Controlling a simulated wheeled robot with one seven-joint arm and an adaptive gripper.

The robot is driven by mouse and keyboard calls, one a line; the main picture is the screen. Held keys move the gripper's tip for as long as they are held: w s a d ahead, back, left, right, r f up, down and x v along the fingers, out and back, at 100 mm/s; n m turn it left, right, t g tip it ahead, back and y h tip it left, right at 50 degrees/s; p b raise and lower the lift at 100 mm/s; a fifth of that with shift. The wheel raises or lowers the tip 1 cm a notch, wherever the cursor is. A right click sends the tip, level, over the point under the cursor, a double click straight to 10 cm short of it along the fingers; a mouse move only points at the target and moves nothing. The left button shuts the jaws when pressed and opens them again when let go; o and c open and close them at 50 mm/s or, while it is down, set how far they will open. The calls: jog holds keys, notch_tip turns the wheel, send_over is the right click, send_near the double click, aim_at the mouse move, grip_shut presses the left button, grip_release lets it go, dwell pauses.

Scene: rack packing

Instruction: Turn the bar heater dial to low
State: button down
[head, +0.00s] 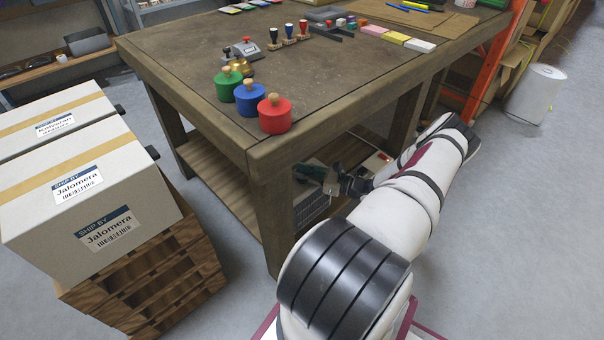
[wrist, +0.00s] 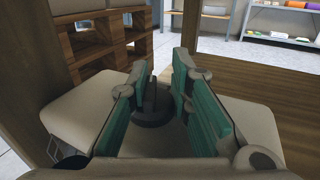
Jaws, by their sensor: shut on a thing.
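My gripper (head: 330,183) reaches under the workbench, close to the lower shelf. In the wrist view, its teal-padded fingers (wrist: 161,72) stand on either side of a dark round dial (wrist: 153,112) with a raised grip, and they are shut on it. The dial's markings and pointer cannot be read. In the head view, a pale box with a dark grille (head: 312,210), seemingly the bar heater, shows below my gripper. My gripper, arm and the table leg hide much of it, and the dial cannot be made out there.
The wooden workbench (head: 190,58) stands over my gripper, with a thick front leg (head: 274,215) just left of it. Green, blue and red lidded pots (head: 274,118) stand at its near corner. Cartons (head: 100,215) on a wooden pallet (head: 165,290) stand at the left.

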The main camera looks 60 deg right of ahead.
jog(key=shift+a+f+p, duration=0.1)
jog(key=shift+a+p, duration=0.25)
jog(key=shift+a, duration=0.05)
jog(key=shift+m+h+p, duration=0.5)
jog(key=shift+h+p, duration=0.05)
jog(key=shift+h, duration=0.25)
jog(key=m+h+p, duration=0.2)
jog(key=h+p, duration=0.1)
jog(key=shift+a, duration=0.1)
jog(key=shift+m+h+p, duration=0.7)
jog(key=shift+h, duration=0.3)
jog(key=shift+f+h+p, duration=0.2)
jog(key=shift+h+p, duration=0.1)
jog(key=shift+h, duration=0.1)
jog(key=c, duration=1.1)
grip_release()
jog(key=shift+w, duration=0.1)
jog(key=shift+d, duration=0.2)
jog(key=shift+d+r, duration=0.1)
